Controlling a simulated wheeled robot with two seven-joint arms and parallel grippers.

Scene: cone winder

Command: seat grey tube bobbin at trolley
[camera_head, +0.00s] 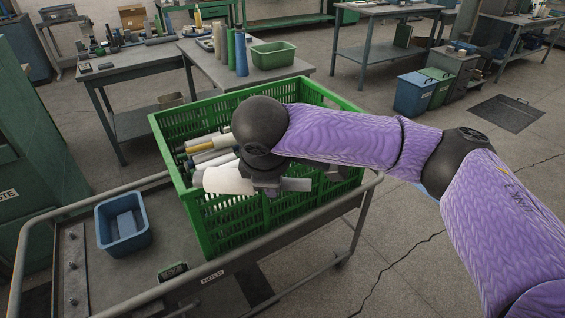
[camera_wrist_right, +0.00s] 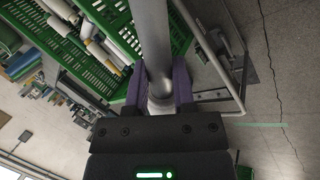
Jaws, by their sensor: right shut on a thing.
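My right gripper (camera_wrist_right: 158,85) is shut on a grey tube bobbin (camera_wrist_right: 154,35) in the right wrist view. The tube runs away from the fingers toward the top of that view, with a paler end between them. In the head view my right wrist hangs over the green crate (camera_head: 158,136), which holds several pale bobbins (camera_head: 212,157) and a white cone-shaped piece (camera_head: 228,179) beside the gripper. My arm hides part of the crate, and I cannot clearly make out the held tube there. The crate stands on the grey trolley (camera_head: 190,222). My left gripper is out of view.
Several small pegs (camera_head: 72,266) stand on the trolley's left strip. A blue bin (camera_head: 123,224) sits beside them. Tube rails edge the trolley. A bench behind bears blue and green cones (camera_head: 241,53) and a green tub (camera_head: 273,54). Open floor lies to the right.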

